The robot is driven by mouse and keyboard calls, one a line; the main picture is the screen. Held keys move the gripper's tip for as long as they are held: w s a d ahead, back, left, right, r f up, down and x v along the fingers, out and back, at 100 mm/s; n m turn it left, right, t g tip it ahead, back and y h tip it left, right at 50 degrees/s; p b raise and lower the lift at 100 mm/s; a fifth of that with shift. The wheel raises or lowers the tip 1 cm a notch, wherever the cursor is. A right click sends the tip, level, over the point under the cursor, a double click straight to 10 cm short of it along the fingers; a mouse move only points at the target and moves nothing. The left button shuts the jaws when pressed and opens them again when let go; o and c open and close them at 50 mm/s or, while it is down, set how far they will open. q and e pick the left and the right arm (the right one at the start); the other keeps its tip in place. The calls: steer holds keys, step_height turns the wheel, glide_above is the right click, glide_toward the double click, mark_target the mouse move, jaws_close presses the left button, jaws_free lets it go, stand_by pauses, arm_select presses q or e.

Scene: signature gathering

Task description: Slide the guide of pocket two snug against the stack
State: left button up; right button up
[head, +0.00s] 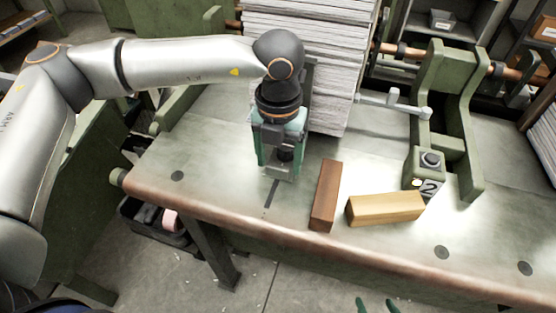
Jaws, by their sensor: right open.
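A tall stack of white paper sheets (318,70) stands upright on the metal table at the top middle. A plate marked 2 (429,187) is on the green frame at right. My right gripper (378,306) shows only its teal fingertips, apart and empty, at the bottom edge.
A dark brown block (325,195) and a light wooden block (385,208) lie on the table (220,165) in front of the stack. A green frame (455,115) with a black button (430,160) stands at right. A dark slot (271,194) runs below my left gripper.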

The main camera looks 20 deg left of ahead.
arm_select(q)
steer(key=shift+o, duration=1)
steer(key=shift+s, duration=0.15)
step_height(320, 180, up, 12)
steer(key=b, duration=0.1)
steer(key=shift+r, duration=0.25)
